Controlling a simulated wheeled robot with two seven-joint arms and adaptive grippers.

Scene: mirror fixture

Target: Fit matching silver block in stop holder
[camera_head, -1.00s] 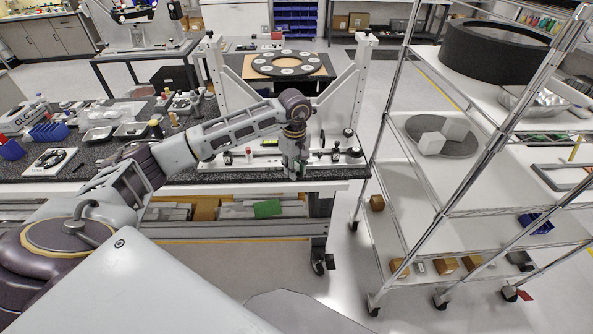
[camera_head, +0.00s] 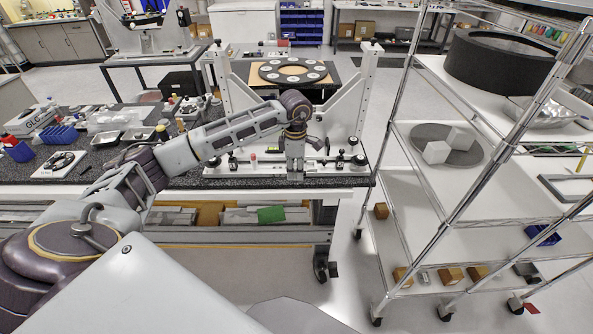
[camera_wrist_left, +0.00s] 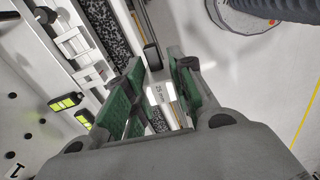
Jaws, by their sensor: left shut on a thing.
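My left gripper (camera_head: 294,178) points down at the front edge of the fixture's base, seen in the head view. In the left wrist view its green-padded fingers (camera_wrist_left: 153,92) are shut on a silver block (camera_wrist_left: 164,92), which carries a small printed marking, partly legible as 25. In the head view the block is too small to make out. A white rail with small clamp-like parts (camera_wrist_left: 75,45) runs beside the gripper in the wrist view. I cannot tell which part is the stop holder. The block looks apart from that rail. My right gripper is not in view.
The mirror fixture's white upright (camera_head: 355,100) stands behind the gripper, with a black ring (camera_head: 293,72) beyond. A wire-post shelf cart (camera_head: 400,150) stands close on the right. Trays (camera_head: 103,138) and small parts lie on the dark bench to the left.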

